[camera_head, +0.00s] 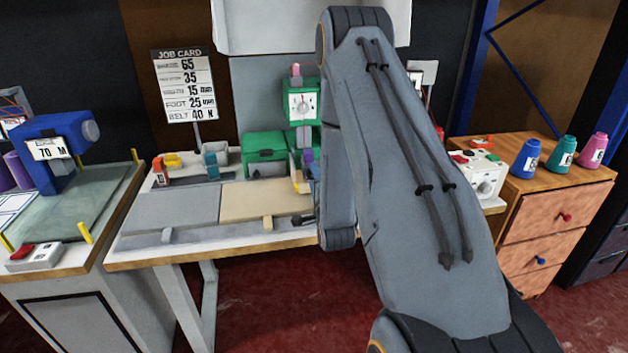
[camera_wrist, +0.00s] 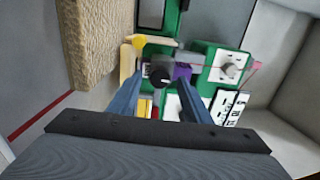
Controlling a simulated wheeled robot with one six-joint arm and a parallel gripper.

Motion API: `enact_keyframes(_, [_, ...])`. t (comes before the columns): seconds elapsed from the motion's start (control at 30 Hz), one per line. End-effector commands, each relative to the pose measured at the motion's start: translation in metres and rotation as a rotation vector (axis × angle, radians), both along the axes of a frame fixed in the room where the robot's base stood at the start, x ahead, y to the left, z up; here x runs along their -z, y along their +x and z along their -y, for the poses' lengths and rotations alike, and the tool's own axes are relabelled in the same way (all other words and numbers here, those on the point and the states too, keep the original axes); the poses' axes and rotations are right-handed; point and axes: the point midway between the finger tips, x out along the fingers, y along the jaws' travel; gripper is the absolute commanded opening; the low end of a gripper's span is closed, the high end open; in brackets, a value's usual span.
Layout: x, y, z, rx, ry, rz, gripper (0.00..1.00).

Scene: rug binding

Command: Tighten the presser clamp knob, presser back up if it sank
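The green sewing machine (camera_head: 267,146) stands at the back of the white table, with a dial (camera_head: 303,105) on its upper part. The wrist view shows the machine (camera_wrist: 200,52) close up and turned. There a round black knob (camera_wrist: 160,76), seemingly the presser clamp knob, lies beside a purple block (camera_wrist: 182,72). My gripper (camera_wrist: 160,84) is open, its two blue-grey fingers apart on either side of the knob in the picture. Contact and depth cannot be told. The head view hides most of my gripper behind my arm. The presser's height is not clear.
A beige rug piece (camera_head: 265,200) lies on the table in front of the machine and fills the upper left of the wrist view (camera_wrist: 95,40). A yellow round knob (camera_wrist: 139,42) is near the fingers. A control box (camera_head: 480,172) stands right, a job card (camera_head: 184,85) behind.

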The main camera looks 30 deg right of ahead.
Motion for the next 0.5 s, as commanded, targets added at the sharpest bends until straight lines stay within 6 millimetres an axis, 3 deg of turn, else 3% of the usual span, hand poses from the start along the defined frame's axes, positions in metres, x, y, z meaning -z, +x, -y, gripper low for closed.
enact_keyframes(0.3, [0.001,-0.003,-0.001,-0.001,0.000,-0.002,0.44])
enact_keyframes(0.5, [0.002,-0.028,-0.008,0.000,0.001,-0.004,0.44])
